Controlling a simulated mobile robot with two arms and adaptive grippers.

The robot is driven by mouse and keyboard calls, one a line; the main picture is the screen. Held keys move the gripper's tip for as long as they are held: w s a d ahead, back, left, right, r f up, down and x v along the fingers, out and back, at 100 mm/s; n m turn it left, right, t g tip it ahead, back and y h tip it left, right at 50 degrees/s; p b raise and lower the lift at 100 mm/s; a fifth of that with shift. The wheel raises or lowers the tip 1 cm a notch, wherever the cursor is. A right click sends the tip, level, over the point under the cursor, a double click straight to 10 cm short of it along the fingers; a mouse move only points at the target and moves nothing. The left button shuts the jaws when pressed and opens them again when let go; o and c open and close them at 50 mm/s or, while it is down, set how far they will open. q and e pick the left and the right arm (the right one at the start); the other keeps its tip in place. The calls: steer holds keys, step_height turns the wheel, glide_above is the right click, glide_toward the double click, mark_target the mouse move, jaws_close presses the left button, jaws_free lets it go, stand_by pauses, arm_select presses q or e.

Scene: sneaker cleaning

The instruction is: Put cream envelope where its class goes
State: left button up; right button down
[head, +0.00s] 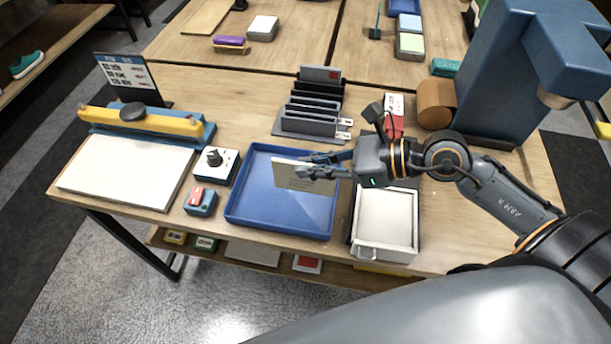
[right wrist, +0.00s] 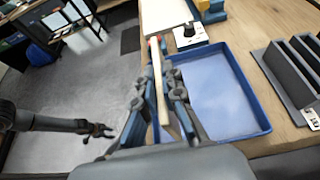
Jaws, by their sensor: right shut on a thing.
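The cream envelope (head: 298,176) is held by my right gripper (head: 318,168) above the blue tray (head: 232,205), with its flat face toward the head camera. My left gripper (right wrist: 97,130) shows in the right wrist view, over the floor, fingers apart and empty.
A white open box (head: 386,252) sits right of the tray. A sealer with a yellow bar (head: 150,124), a white board (head: 125,172), a dial box (head: 216,164) and a red-topped box (head: 200,203) stand left. A blue machine (head: 500,80) stands at the right.

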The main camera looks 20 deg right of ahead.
steer(key=w+f, duration=0.1)
steer(key=f, duration=0.1)
steer(key=w+f, duration=0.2)
steer(key=f, duration=0.1)
steer(key=w+d+f+p, duration=0.1)
steer(key=w+f, duration=0.1)
steer(key=f, duration=0.1)
steer(key=shift+w+f, duration=0.15)
steer(key=shift+f, duration=0.3)
steer(key=shift+f, duration=0.25)
steer(key=c, duration=1.5)
jaws_free()
steer(key=shift+r, duration=0.1)
